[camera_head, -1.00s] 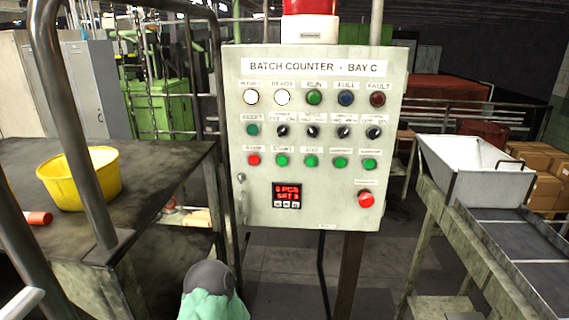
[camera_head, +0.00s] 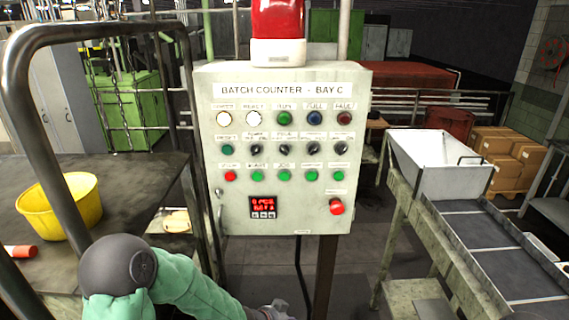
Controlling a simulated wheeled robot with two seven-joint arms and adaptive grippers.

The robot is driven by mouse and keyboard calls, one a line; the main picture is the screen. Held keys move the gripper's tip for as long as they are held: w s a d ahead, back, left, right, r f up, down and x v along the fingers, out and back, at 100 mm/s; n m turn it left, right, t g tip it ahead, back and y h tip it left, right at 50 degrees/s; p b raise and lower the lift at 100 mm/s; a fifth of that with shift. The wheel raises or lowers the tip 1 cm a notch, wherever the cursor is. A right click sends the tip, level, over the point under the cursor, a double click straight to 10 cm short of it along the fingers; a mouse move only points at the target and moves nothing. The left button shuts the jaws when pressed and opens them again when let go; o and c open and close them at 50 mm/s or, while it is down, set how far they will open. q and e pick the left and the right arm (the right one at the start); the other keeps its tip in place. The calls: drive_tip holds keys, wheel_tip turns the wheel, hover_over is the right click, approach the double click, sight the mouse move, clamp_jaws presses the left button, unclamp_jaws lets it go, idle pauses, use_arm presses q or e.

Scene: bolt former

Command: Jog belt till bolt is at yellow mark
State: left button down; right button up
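The grey control panel (camera_head: 349,208), titled "BATCH COUNTER - BAY C", stands in the middle. Its lower button row has a red button (camera_head: 230,176) and several green ones; the third button's small label (camera_head: 284,166) appears to read JOG. A dark belt-like chute (camera_head: 482,232) slopes down at the right from a white hopper (camera_head: 430,165). I can make out no bolt and no yellow mark. My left arm crosses the bottom left; a grey end part (camera_head: 275,311) shows at the bottom edge, its fingers out of sight. My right gripper is out of view.
The panel has a red display (camera_head: 262,205) and a red knob (camera_head: 336,207). Cardboard boxes (camera_head: 505,160) stand behind.

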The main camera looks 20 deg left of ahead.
sight(284, 176)
use_arm(q)
drive_tip(key=w+a+r+m+t+p, duration=0.1)
drive_tip(key=r+m, duration=0.4)
drive_tip(key=r, duration=0.8)
drive_tip(key=w+a+r+m+t+p, duration=0.1)
drive_tip(key=r+m+p, duration=0.4)
drive_tip(key=r, duration=0.8)
drive_tip(key=w+a+r+m+t+h+p, duration=0.1)
drive_tip(key=r+m, duration=0.5)
drive_tip(key=r, duration=0.7)
drive_tip(key=w+t+p, duration=0.1)
drive_tip(key=t, duration=0.1)
drive_tip(key=shift+w+a+r+t+p, duration=0.2)
drive_tip(key=shift+w+a+t+p, duration=0.1)
drive_tip(key=shift+t+p, duration=0.1)
drive_tip(key=shift+w+a+p, duration=0.4)
drive_tip(key=shift+w+p, duration=0.2)
drive_tip(key=shift+w, duration=0.8)
drive_tip(key=shift+w+a+p, duration=0.45)
drive_tip(key=shift+w+p, duration=0.1)
drive_tip(key=shift+w, duration=0.9)
drive_tip(key=shift+w+a+p, duration=0.4)
drive_tip(key=shift+w+p, duration=0.2)
drive_tip(key=shift+w, duration=0.8)
drive_tip(key=shift+w, duration=0.1)
drive_tip(key=shift+w+a, duration=0.1)
drive_tip(key=shift+w, duration=0.2)
